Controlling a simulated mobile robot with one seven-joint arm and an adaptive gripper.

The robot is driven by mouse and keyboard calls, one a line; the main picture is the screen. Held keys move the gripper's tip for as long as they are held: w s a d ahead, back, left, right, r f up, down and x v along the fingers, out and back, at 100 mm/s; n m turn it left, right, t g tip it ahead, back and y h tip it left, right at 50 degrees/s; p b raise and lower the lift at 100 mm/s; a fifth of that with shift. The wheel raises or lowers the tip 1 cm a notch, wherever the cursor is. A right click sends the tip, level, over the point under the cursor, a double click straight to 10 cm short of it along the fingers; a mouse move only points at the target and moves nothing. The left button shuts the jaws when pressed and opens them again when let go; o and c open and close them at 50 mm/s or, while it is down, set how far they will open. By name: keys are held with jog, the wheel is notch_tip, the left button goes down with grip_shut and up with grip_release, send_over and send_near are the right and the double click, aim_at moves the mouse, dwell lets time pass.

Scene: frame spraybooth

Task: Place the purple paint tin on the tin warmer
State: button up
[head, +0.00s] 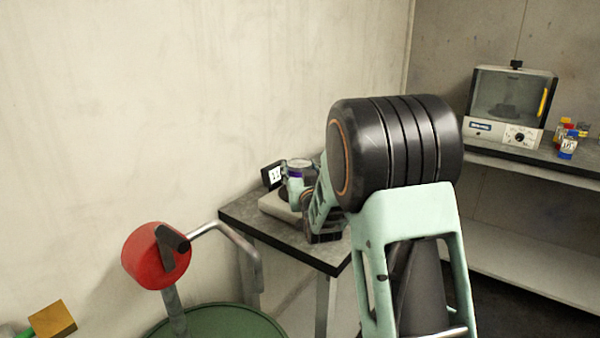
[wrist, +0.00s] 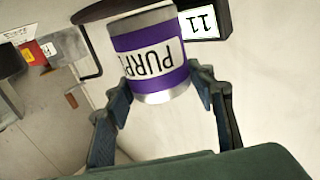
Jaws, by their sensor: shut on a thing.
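The purple paint tin (wrist: 150,60) has a silver body and a purple band with a white label, upside down in the wrist view. My gripper (wrist: 158,82) is shut on it, one finger on each side. In the head view the tin (head: 299,164) is upright at or just above the tin warmer (head: 277,206), a pale low base with a dark plate. My gripper and arm cover part of both. A dark plate edge (wrist: 100,10) shows by the tin's base in the wrist view. I cannot tell whether tin and plate touch.
A black box (head: 272,176) showing "11" stands beside the tin. The warmer is on a dark table (head: 238,215) against the wall. A red round thing with a bent metal tube (head: 145,262) is in front at left. A glass-fronted cabinet (head: 511,105) and small bottles (head: 568,144) stand on a right-hand shelf.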

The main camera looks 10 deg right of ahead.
jog(key=shift+f, duration=0.1)
jog(key=shift+f, duration=0.2)
jog(key=o, duration=1.5)
jog(key=shift+r, duration=0.2)
jog(key=s, duration=1.2)
jog(key=shift+f, duration=0.1)
